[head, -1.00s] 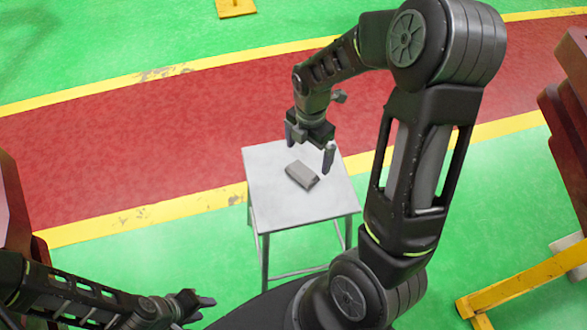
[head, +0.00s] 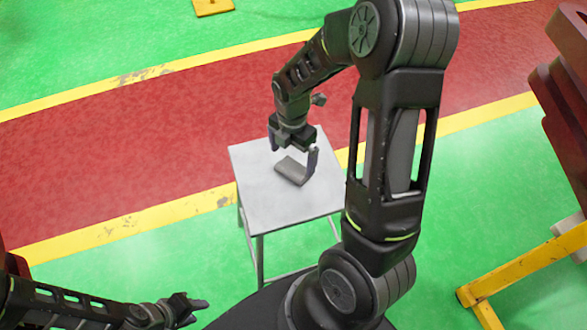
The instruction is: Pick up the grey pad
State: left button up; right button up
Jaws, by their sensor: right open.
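The grey pad (head: 291,173) is a small flat block lying on the light grey top of a small table (head: 262,203). My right gripper (head: 292,160) points down over the pad, with its fingers apart. One finger is by the pad's far left side and the other is by its right end. The gripper hides part of the pad's far side, and I cannot tell whether the fingers touch it. My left gripper (head: 195,308) is low at the left, away from the table. Its fingers are too small to tell open from shut.
The table top is otherwise bare, with free room in front of the pad. A yellow frame (head: 515,265) stands on the green floor at the right. A dark red object (head: 568,95) is at the right edge. A red lane with yellow borders runs behind the table.

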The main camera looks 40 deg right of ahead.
aim_at(294, 167)
jog(key=f, duration=0.5)
jog(key=shift+d+f, duration=0.1)
jog(key=shift+d, duration=0.1)
dwell(0.6)
jog(key=c, duration=1.2)
jog(key=shift+o, duration=0.2)
jog(key=shift+w, duration=0.1)
notch_tip(294, 167, up, 10)
